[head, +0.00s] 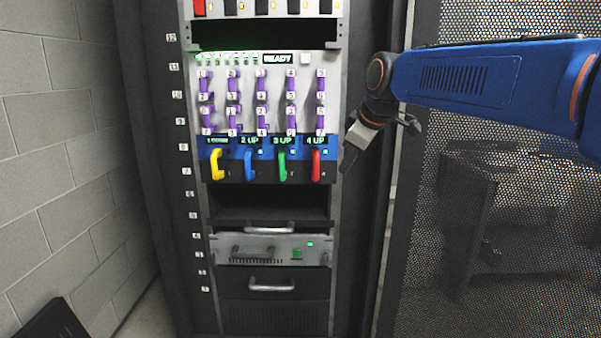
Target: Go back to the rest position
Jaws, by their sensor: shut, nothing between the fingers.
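My gripper (351,160) hangs at the end of my blue arm, which reaches in from the right. It is shut and empty, pointing down and left in front of the right edge of the rack. Just left of it is the drive row (262,140), a blue band with yellow (217,165), blue (249,166), green (282,166) and red (316,166) handles. The gripper is apart from the red handle in the picture. Above the row, a lit panel reads READY (277,58).
The panel (262,100) carries several purple numbered pieces. Lower units with grey handles (271,285) sit below. A block wall (55,150) stands at left. A perforated mesh door (520,200) is at right, behind my arm. A dark object (55,320) lies at bottom left.

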